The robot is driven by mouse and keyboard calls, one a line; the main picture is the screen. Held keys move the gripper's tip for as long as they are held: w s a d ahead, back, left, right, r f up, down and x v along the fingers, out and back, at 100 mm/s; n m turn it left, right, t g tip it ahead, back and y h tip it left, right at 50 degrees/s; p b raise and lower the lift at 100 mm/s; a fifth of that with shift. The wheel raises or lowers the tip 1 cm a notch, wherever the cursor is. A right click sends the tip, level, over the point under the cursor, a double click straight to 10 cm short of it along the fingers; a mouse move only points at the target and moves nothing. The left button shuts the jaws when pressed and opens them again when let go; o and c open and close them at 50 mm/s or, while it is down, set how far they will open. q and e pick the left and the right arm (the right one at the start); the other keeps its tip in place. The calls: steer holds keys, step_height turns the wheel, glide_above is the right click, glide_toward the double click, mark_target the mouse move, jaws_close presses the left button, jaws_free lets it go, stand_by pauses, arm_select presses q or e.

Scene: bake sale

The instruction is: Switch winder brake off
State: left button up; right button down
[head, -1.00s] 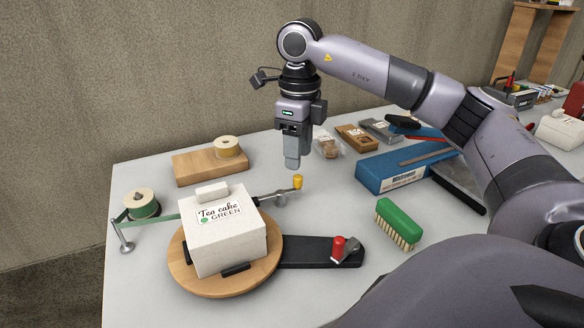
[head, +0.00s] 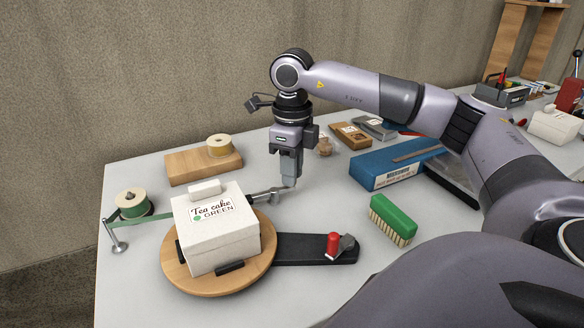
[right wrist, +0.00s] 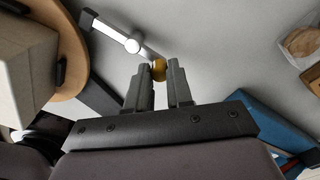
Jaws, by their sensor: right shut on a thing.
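The winder has a round wooden turntable (head: 178,265) with a white box (head: 222,245) labelled "Tea cake GREEN" on it. A grey metal arm (head: 262,195) behind the box ends at a yellow knob (right wrist: 159,69). My right gripper (head: 291,182) points down and is shut on the yellow knob, which shows between the fingertips in the right wrist view; the fingers hide it in the head view. My left gripper is out of view.
A green ribbon spool (head: 132,204) stands at the left, its ribbon running to the box. A wooden block (head: 190,168) carries another spool (head: 220,146). A green brush (head: 393,215) and a blue box (head: 390,172) lie to the right. The front table area is clear.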

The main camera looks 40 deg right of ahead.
steer(key=shift+s+m, duration=0.15)
steer(key=shift+m, duration=0.45)
steer(key=c, duration=1)
jaws_free()
step_height(320, 180, up, 7)
steer(key=shift+r+p, duration=0.15)
steer(key=shift+p, duration=0.55)
steer(key=shift+r, duration=0.1)
